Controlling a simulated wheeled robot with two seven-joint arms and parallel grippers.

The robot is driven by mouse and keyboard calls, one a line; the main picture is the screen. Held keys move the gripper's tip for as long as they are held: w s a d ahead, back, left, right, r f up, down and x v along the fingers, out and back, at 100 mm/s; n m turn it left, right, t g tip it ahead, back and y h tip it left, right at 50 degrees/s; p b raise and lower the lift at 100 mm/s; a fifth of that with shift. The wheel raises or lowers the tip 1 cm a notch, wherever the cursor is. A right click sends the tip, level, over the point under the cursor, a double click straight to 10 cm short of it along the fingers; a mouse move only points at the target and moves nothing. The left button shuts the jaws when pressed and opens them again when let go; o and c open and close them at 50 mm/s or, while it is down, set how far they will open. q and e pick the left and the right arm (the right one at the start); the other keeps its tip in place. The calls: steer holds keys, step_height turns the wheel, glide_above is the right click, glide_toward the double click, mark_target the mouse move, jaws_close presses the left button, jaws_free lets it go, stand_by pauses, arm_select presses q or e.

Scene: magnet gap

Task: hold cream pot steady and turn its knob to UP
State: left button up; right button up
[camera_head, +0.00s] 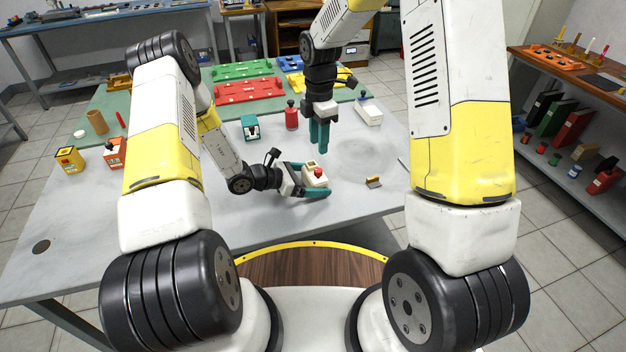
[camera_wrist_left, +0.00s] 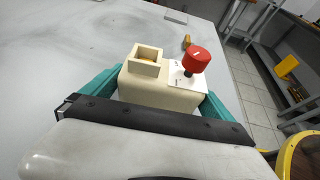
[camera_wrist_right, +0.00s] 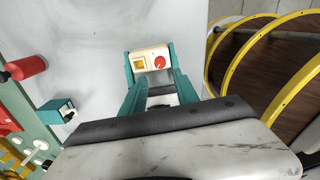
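The cream pot (camera_head: 313,178) is a small cream block with a square socket on top and a round red knob (camera_wrist_left: 197,61) on a white plate. It is near the middle of the grey table. My left gripper (camera_head: 306,180) has its teal fingers on two opposite sides of the pot. The left wrist view shows the pot (camera_wrist_left: 160,88) filling the space between them. My right gripper (camera_head: 319,146) points down, just behind and above the pot. In the right wrist view its fingers (camera_wrist_right: 150,66) are apart and empty, with the knob (camera_wrist_right: 160,62) seen between the tips. The knob's marking is too small to read.
A small yellow-and-grey piece (camera_head: 373,182) lies right of the pot. A red cylinder (camera_head: 291,117), a teal block (camera_head: 250,127) and a white block (camera_head: 369,112) stand farther back. Red (camera_head: 248,91) and green (camera_head: 241,70) trays lie behind. The table's front and right are mostly clear.

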mark_target(318, 170)
arm_select(q)
steer(key=c, duration=1.1)
arm_select(e)
steer(key=shift+c, duration=0.5)
arm_select(q)
steer(key=shift+c, duration=0.2)
arm_select(e)
step_height(318, 170, down, 10)
steer(key=m, duration=0.3)
steer(key=shift+r, duration=0.15)
steer(key=shift+c, duration=0.4)
jaws_close()
